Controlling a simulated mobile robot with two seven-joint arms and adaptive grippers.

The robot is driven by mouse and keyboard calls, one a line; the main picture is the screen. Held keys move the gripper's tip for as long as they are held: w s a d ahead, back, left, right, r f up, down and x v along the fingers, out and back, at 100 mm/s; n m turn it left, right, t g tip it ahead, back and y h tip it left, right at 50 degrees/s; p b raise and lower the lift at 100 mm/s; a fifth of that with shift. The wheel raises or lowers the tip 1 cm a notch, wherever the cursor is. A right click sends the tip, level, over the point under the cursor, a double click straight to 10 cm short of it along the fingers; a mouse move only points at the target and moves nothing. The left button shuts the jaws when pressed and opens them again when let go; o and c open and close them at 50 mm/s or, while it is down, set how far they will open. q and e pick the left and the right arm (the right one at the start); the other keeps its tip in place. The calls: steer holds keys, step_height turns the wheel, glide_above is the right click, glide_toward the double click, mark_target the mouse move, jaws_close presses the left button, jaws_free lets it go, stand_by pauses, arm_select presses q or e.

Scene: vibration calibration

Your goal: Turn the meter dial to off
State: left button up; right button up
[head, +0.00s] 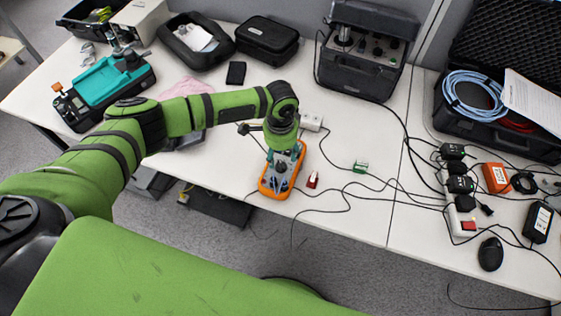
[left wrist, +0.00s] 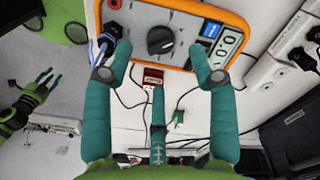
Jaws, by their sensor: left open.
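The meter (head: 281,174) is a grey-faced instrument in an orange case, lying near the front edge of the white table. Its round black dial (left wrist: 160,40) shows in the left wrist view; I cannot read its setting. My left gripper (head: 284,155) is over the meter and hides part of its face in the head view. In the left wrist view its teal fingers (left wrist: 159,62) are spread, two on either side of the dial and one below it, with a clear gap around the dial. My right gripper (left wrist: 38,95) shows small at the left of that view, away from the meter.
A small red item (head: 312,180) and a green connector (head: 361,167) lie right of the meter, among loose black cables. A teal device (head: 107,84) stands at the left. A black instrument case (head: 364,55) stands at the back. A mouse (head: 490,254) lies at the right.

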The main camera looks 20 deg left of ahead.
mark_target(281, 164)
arm_select(q)
steer(key=shift+f, duration=2.6)
